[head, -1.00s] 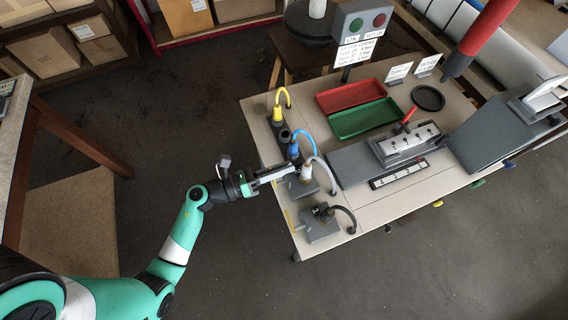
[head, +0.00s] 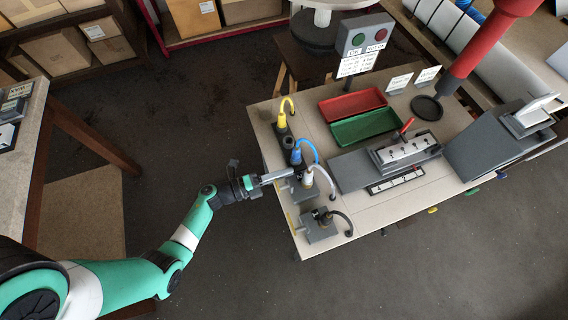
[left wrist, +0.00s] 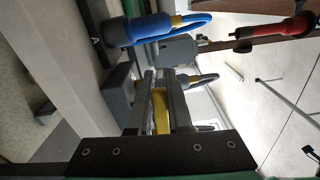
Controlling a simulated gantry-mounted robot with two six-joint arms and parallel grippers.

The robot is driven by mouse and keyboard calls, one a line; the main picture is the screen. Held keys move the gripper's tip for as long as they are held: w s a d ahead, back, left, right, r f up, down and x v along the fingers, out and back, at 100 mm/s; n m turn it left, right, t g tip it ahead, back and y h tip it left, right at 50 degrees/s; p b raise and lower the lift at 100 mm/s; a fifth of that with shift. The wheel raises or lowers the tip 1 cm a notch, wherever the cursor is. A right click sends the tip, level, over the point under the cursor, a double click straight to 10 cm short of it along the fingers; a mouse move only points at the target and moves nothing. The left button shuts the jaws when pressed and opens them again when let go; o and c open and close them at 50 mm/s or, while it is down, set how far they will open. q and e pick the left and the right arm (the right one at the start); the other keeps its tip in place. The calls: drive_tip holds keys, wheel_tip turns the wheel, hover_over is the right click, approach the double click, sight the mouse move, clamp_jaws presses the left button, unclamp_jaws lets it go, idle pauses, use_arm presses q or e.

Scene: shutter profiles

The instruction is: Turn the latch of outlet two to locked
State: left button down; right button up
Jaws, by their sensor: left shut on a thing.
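My left gripper (head: 291,172) reaches in from the left to a grey outlet block (head: 304,190) with a white plug and pale hose (head: 309,178). In the left wrist view the two dark fingers (left wrist: 161,92) stand on either side of a yellow piece (left wrist: 160,112), which appears to be the latch handle. The gripper is shut on it. The latch's exact angle and any locked marking are hidden. No outlet number is readable. My right gripper is not in view.
Beside it stand a blue plug (head: 296,156), a yellow plug (head: 282,121) and a front grey block with a dark hose (head: 319,225).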

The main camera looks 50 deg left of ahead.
use_arm(q)
drive_tip(key=shift+f+n, duration=0.2)
drive_tip(key=shift+n, duration=0.2)
idle(0.3)
drive_tip(key=c, duration=0.8)
unclamp_jaws()
drive_tip(key=shift+c, duration=0.2)
drive_tip(key=p+v, duration=0.1)
drive_tip(key=v, duration=1)
drive_tip(key=shift+s+a+p, duration=0.15)
drive_tip(key=shift+s+p, duration=0.15)
